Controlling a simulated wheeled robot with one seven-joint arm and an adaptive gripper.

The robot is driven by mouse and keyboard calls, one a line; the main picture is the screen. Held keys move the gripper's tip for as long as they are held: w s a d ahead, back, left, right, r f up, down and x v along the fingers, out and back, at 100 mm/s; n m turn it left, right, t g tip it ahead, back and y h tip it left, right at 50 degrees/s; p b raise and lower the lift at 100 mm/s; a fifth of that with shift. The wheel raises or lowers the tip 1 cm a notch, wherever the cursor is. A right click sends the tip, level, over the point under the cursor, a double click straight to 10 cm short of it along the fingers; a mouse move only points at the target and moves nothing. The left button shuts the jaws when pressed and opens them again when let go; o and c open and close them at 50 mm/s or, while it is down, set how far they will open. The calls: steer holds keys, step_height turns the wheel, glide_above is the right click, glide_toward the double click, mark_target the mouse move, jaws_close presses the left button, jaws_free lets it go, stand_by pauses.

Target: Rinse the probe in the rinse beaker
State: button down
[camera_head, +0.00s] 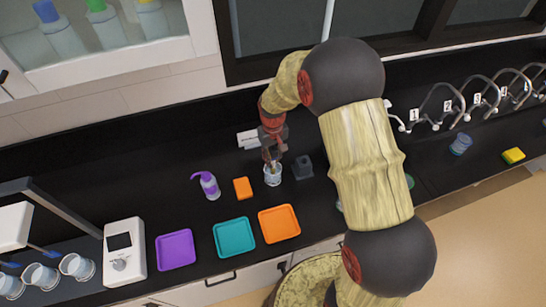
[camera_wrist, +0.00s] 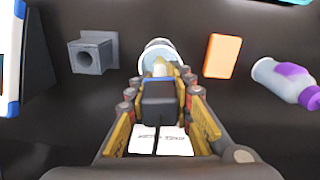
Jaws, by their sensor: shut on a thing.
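My gripper (camera_head: 273,158) points down over the rinse beaker, a small clear beaker (camera_head: 272,176) with a pale rim on the black counter. In the wrist view my gripper (camera_wrist: 160,92) is shut on the probe (camera_wrist: 160,101), which has a dark body and a pale lower end. The probe's lower end overlaps the mouth of the beaker (camera_wrist: 158,49). The fingers hide part of the probe, and I cannot tell how deep its tip reaches. A grey block with a round hole (camera_wrist: 92,54) stands beside the beaker; it also shows in the head view (camera_head: 303,168).
An orange block (camera_head: 242,188) and a purple-topped bottle (camera_head: 209,187) stand left of the beaker. Purple (camera_head: 175,249), teal (camera_head: 234,237) and orange (camera_head: 279,223) trays lie in front. A white card (camera_head: 248,139) stands behind. A white meter (camera_head: 124,252) and several cups are at left.

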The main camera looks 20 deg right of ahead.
mark_target(274, 166)
steer(key=shift+f+b, duration=1.2)
steer(key=shift+f, duration=0.9)
steer(key=shift+w, duration=0.4)
steer(key=shift+s+a, duration=0.35)
steer(key=shift+a, duration=0.05)
steer(key=shift+s+d, duration=0.15)
steer(key=shift+s+d, duration=0.25)
steer(key=shift+w, duration=0.4)
steer(key=shift+r, duration=0.15)
